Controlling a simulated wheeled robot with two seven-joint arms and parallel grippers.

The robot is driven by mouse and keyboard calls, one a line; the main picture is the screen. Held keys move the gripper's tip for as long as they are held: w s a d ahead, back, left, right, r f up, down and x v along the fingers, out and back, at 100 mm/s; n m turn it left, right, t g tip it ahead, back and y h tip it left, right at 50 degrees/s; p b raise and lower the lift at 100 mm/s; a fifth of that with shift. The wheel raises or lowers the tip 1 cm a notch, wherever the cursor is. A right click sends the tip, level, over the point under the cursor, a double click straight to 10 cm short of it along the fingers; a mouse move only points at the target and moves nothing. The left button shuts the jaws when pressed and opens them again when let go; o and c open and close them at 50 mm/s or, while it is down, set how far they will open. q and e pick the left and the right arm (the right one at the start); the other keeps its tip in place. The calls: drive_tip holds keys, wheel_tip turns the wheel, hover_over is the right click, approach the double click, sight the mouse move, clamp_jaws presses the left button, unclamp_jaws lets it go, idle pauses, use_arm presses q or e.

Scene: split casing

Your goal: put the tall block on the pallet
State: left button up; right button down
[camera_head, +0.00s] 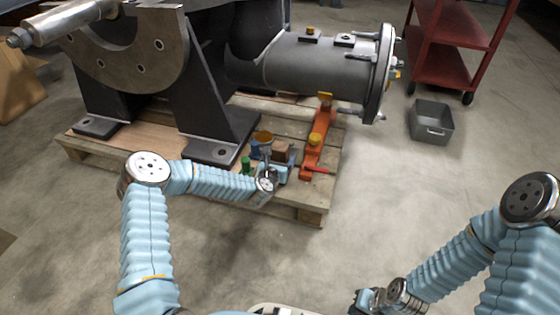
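The wooden pallet (310,212) lies on the floor under a large dark casing. My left arm reaches over its near right part, and my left gripper (281,166) is among small objects there. A brown block (282,149) shows just behind this gripper; I cannot tell whether it is the tall block or whether it is held. My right gripper (364,300) is low at the bottom edge, over the floor and apart from the pallet. Its fingers are small and partly hidden, so its opening is unclear.
On the pallet are a green piece (246,164), a blue piece (255,151), an orange stand (317,143) and a red tool (320,170). The casing (310,65) overhangs the pallet's right side. A grey bin (431,121) and red cart (450,45) stand right. Floor between is clear.

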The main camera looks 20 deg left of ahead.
use_arm(q)
drive_tip(key=shift+o, duration=0.8)
